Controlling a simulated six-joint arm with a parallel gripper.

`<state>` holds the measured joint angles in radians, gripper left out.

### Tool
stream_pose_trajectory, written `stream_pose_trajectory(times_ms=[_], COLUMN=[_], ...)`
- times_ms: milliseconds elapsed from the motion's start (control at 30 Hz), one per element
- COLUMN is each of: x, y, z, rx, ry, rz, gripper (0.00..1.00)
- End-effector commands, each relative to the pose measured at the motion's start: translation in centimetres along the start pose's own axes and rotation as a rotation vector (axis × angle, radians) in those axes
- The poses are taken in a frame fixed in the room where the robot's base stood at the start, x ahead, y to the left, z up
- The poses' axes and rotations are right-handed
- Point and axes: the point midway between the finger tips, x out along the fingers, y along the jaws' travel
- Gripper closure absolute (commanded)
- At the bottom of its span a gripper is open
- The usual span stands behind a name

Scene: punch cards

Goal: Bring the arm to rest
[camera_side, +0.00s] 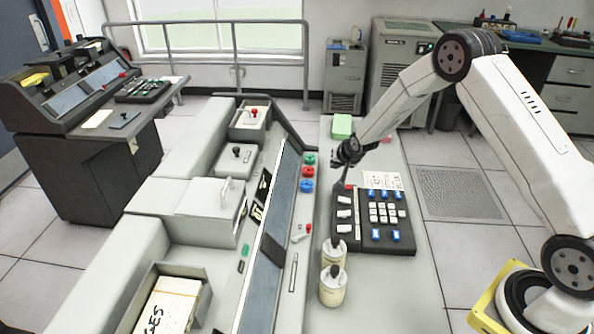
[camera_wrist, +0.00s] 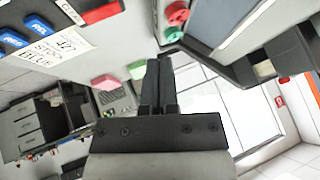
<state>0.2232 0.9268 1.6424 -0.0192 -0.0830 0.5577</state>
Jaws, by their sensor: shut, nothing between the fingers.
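My gripper (camera_side: 345,178) is at the end of my white arm in the side view, with its tip over the far left corner of the black keypad (camera_side: 408,224). I cannot tell whether it touches the keypad. In the wrist view my gripper's two black fingers (camera_wrist: 158,64) lie together, shut with nothing between them. The keypad has white and blue keys and a red key (camera_wrist: 103,12) that shows at the top of the wrist view.
Two cream cylinders (camera_side: 333,285) stand in front of the keypad. Green and red knobs (camera_side: 307,171) are left of my gripper. A green block (camera_side: 342,126) sits behind it. A tray of punch cards (camera_side: 172,305) is at the lower left. The grey counter right of the cylinders is clear.

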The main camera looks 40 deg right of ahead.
Motion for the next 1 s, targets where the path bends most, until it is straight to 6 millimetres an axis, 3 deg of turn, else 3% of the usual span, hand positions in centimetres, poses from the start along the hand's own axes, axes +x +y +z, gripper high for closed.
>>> stream_pose_trajectory(times_ms=[200, 467, 733, 1000], x=[-5.7, -12.3, -18.9, -24.9], y=[-1.4, -1.8, -0.8, 1.4], z=[2.1, 5.6, 9.9, 14.8], rx=[-0.132, -0.290, -0.457, -0.619], ry=[-0.076, -0.171, -0.270, -0.369], rz=[0.014, 0.027, 0.031, 0.028], gripper=[1.00, 1.00, 1.00, 1.00])
